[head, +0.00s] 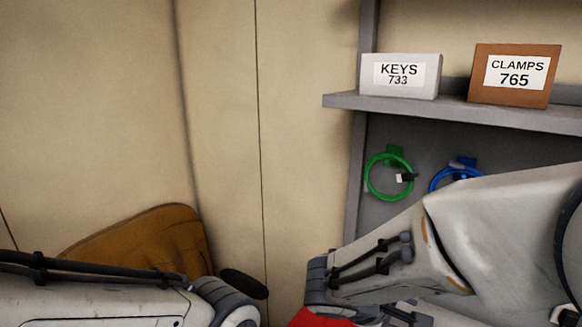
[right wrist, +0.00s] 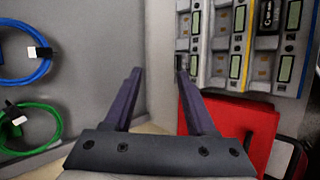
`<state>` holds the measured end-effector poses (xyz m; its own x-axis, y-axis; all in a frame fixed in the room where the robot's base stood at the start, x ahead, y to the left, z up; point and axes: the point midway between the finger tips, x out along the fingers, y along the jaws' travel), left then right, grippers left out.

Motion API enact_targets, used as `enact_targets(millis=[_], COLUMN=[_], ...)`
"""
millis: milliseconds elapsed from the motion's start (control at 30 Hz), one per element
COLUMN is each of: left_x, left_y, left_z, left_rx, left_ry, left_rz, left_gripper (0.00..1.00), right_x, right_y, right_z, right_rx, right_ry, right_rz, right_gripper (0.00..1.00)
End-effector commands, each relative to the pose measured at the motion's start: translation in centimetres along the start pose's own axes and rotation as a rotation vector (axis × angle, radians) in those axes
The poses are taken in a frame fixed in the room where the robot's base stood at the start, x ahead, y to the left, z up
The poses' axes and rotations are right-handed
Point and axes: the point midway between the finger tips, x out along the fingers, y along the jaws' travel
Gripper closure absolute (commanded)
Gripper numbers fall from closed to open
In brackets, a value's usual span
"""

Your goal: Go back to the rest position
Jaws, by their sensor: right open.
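My right gripper (right wrist: 159,72) shows in the right wrist view with its two dark fingers spread apart and nothing between them. It is in front of a grey panel, with a rack of infusion pumps (right wrist: 240,42) beyond it at the upper right. A red object (right wrist: 255,125) is beside the right finger; I cannot tell whether they touch. In the head view my right arm comes in from the lower right, and its gripper cannot be made out. My left arm lies along the lower left of the head view, and its gripper is out of the picture.
A grey shelf (head: 455,109) holds a white KEYS box (head: 399,90) and a brown CLAMPS box (head: 514,91). Below it hang a green cable (head: 369,184) and a blue cable (head: 437,180). A brown chair-like object (head: 150,240) stands by the beige wall (head: 90,100).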

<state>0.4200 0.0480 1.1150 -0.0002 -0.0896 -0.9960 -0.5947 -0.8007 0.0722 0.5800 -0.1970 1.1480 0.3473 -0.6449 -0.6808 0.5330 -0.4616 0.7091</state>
Motion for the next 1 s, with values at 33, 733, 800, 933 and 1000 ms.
enact_targets(millis=[33,733,800,933,1000], left_x=[0.0,0.0,0.0,0.0,0.0], left_y=[0.0,0.0,0.0,0.0,0.0], left_z=[0.0,0.0,0.0,0.0,0.0], left_rx=[0.000,0.000,0.000,0.000,0.000], left_ry=[0.000,0.000,0.000,0.000,0.000], left_rz=[0.000,0.000,0.000,0.000,0.000], left_gripper=[0.50,0.50,0.50,0.50,0.50], right_x=[-0.8,-13.0,-13.0,-13.0,-13.0], right_y=[-2.0,-17.8,-17.8,-17.8,-17.8], right_z=[0.7,2.6,2.6,2.6,2.6], right_rx=[0.011,0.118,0.119,0.119,0.120], right_ry=[0.009,0.220,0.219,0.218,0.218], right_rz=[-0.085,-0.878,-0.878,-0.877,-0.877], right_gripper=[0.44,0.44,0.44,0.44,0.44])
